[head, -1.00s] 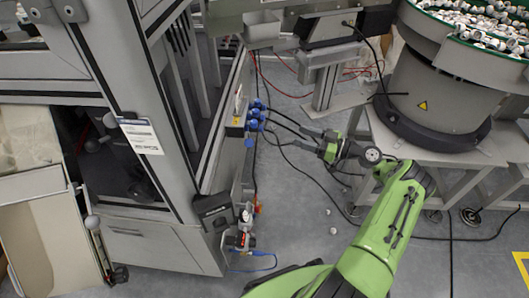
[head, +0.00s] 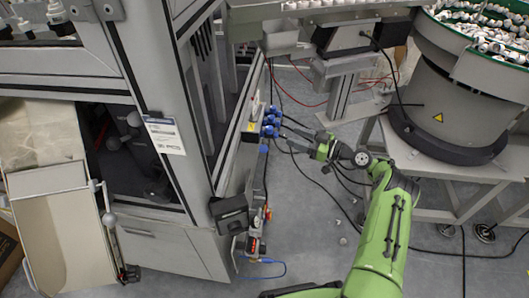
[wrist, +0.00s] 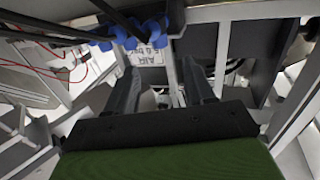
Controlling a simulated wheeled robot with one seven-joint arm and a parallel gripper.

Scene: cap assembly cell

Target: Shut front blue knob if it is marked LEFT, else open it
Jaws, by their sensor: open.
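Several blue knob-like parts (head: 271,122) sit in a cluster on the side of the grey machine frame in the head view. In the wrist view blue parts (wrist: 128,33) show along the top edge, with dark lines running to them. I cannot tell which one is the front knob. A white label (wrist: 150,55) beside them seems to read AIR 5.0 bar, upside down; no LEFT mark is readable. My gripper (wrist: 162,88) is open and empty, its two dark fingers pointing towards the panel below the blue parts. In the head view my gripper (head: 304,142) is right of the cluster, apparently apart from it.
The grey machine frame (head: 185,150) stands left of my arm. A bowl feeder (head: 448,110) full of small caps is at the right on a grey stand. Dark cables cross the gap near my gripper. An air unit (head: 254,235) with a blue hose hangs lower on the frame.

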